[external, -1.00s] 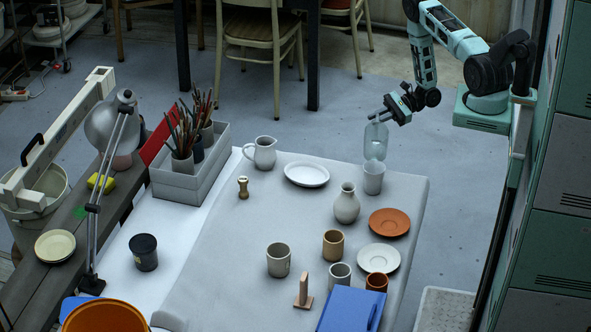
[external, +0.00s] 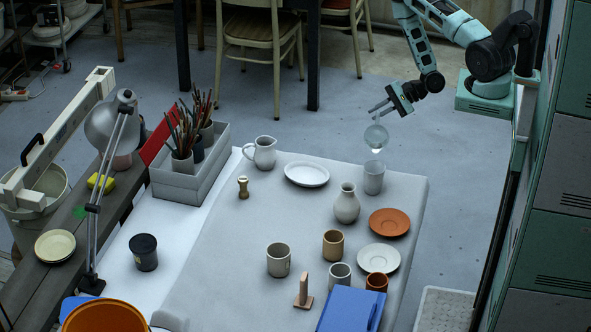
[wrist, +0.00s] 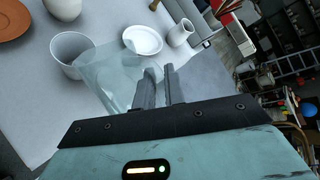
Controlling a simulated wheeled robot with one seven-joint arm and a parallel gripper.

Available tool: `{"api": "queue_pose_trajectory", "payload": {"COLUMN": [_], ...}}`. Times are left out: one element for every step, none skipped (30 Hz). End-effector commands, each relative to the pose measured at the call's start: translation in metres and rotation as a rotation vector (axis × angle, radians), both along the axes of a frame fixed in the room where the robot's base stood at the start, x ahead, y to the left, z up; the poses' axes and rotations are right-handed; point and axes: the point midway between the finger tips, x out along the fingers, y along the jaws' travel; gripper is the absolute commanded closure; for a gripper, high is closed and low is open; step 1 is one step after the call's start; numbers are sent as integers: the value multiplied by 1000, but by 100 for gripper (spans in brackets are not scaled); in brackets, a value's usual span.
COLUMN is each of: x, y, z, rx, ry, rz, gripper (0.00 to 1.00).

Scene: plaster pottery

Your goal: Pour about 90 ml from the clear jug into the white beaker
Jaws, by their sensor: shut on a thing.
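My gripper (external: 377,110) is shut on the clear jug (external: 376,136) above the far right part of the table. The jug is see-through and tilted. In the wrist view the jug (wrist: 108,72) extends left from the fingers (wrist: 160,86), its end overlapping the rim of the white beaker. The white beaker (external: 373,182) stands upright on the table just below the jug; it also shows in the wrist view (wrist: 66,48). A small pale patch shows at the jug's lower end; I cannot tell whether it is liquid. The level inside the beaker is hidden.
A pale vase (external: 346,204) and a terracotta plate (external: 389,222) stand close to the beaker. A white plate (external: 307,174) and a pitcher (external: 263,152) are to its left. Several cups and a blue box (external: 351,309) are nearer. The table's right edge is close.

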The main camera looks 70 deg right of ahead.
Motion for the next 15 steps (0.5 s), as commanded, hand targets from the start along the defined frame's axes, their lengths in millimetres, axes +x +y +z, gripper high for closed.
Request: {"api": "queue_pose_trajectory", "payload": {"x": [0, 0, -1, -1, -1, -1, -1, -1, -1, -1, -1, -1, -1, -1, -1], "y": [1, 2, 3, 4, 4, 5, 6, 6, 7, 8, 8, 9, 9, 9, 10], "z": [3, 5, 6, 6, 7, 8, 8, 9, 9, 10, 10, 10, 11, 11, 11], "rx": [-14, -23, -33, -42, -47, -56, -63, -68, -75, -79, -84, -89, -93, -96, -102], "ry": [-3, -6, -6, -8, -9, -12, -13, -13, -13, -14, -16, -17, -17, -17, -18], "rz": [-1, -1, -3, -2, -1, 0, 0, -1, -1, 0, 1, 1, 0, -1, 0], "gripper": [100, 100, 100, 100, 100, 100, 100, 100, 100, 100, 100, 100, 100, 100, 100]}}
